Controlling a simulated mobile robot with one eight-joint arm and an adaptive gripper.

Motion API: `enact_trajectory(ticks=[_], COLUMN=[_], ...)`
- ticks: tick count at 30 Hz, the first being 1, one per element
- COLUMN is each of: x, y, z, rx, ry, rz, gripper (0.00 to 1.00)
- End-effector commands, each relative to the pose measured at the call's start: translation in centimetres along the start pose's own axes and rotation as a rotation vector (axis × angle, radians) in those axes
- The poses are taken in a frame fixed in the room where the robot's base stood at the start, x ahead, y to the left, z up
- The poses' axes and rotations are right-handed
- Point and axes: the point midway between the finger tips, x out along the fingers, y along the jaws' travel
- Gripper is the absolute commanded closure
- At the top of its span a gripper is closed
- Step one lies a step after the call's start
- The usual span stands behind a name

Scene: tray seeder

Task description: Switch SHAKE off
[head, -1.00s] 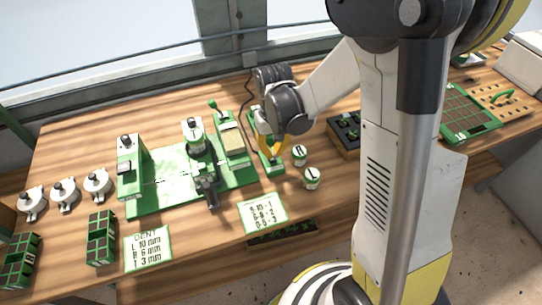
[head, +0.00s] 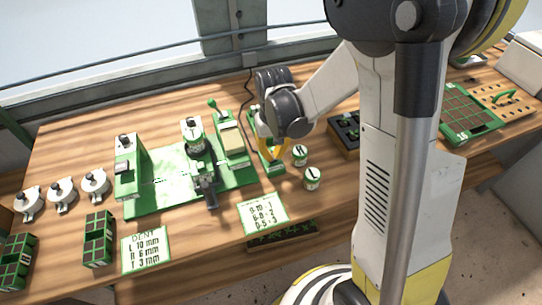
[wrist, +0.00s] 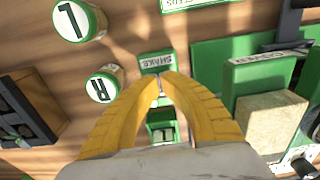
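The SHAKE switch box is a narrow green unit (head: 278,169) on the bench, right of the seeder. In the wrist view its white SHAKE label (wrist: 157,62) lies just beyond my fingertips. A dark recessed part with a light mark (wrist: 163,132) shows between my fingers; I cannot tell its on or off position. My gripper (head: 273,157) points down over this box. In the wrist view its two yellow fingers (wrist: 160,77) meet at the tips, with nothing seen between them. The fingers hide part of the box, and I cannot tell whether they touch it.
Tins marked R (head: 300,153) and L (head: 312,178) stand close right of the box. The green seeder (head: 160,203) is at left, with a block holder (head: 232,142) near my gripper. A dark tray (head: 345,132) lies at right. A settings card (head: 263,213) lies in front.

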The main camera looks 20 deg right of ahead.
Motion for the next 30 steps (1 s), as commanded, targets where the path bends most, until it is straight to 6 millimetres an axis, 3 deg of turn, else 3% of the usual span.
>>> enact_trajectory(ticks=[30], x=[1.6], y=[0.0], z=[0.0], rx=[0.0], ry=[0.0], rz=[0.0], gripper=[1.0])
